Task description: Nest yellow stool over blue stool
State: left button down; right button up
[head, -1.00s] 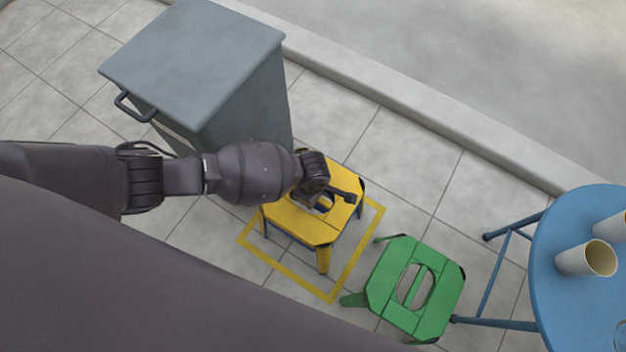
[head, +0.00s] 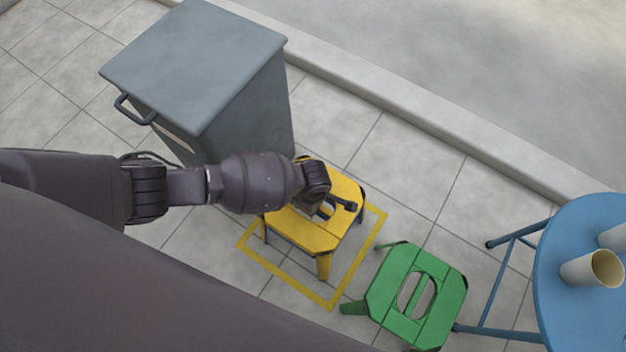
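The yellow stool (head: 306,236) stands upright in the head view, inside a yellow square outline on the tiled floor. Dark blue leg parts show at its sides beneath the yellow seat; the rest of the blue stool is hidden under it, and I cannot tell how deeply they nest. My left gripper (head: 336,208) is over the yellow seat at its hand slot. Its fingers are partly hidden by the wrist, so its grip on the seat is unclear. My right gripper is not in view.
A green stool (head: 440,300) stands right of the yellow outline (head: 290,285). A blue round table (head: 570,320) with cups (head: 590,268) is at the right edge. A grey lidded bin (head: 195,65) stands behind my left arm. A kerb runs along the back.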

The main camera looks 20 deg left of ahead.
pick_arm(q)
jog(key=shift+f, duration=0.4)
dwell(0.4)
jog(key=c, duration=1)
grip_release()
jog(key=shift+o, duration=0.2)
